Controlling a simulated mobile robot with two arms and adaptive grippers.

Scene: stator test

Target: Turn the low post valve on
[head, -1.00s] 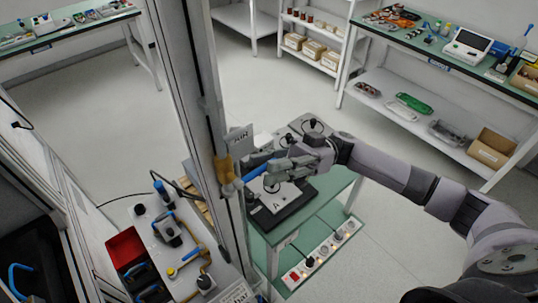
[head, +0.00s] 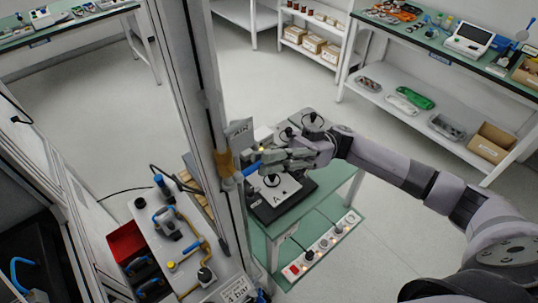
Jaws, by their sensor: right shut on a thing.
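The low post valve has a brass-yellow body (head: 225,163) on the upright metal post. Its blue lever handle (head: 253,168) sticks out from the body to the right, roughly level in the picture. My right gripper (head: 263,162) reaches in from the right and is shut on the blue handle. The fingers hide part of the handle. A grey sign reading AIR (head: 239,131) is fixed on the post just above the valve. My left gripper is out of view.
A green table (head: 328,195) with a device plate marked A (head: 283,193) stands below my right gripper. A power strip (head: 325,246) lies on its lower shelf. A panel (head: 165,247) with pipes and a red bin (head: 125,241) stand left of the post. Open floor lies behind.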

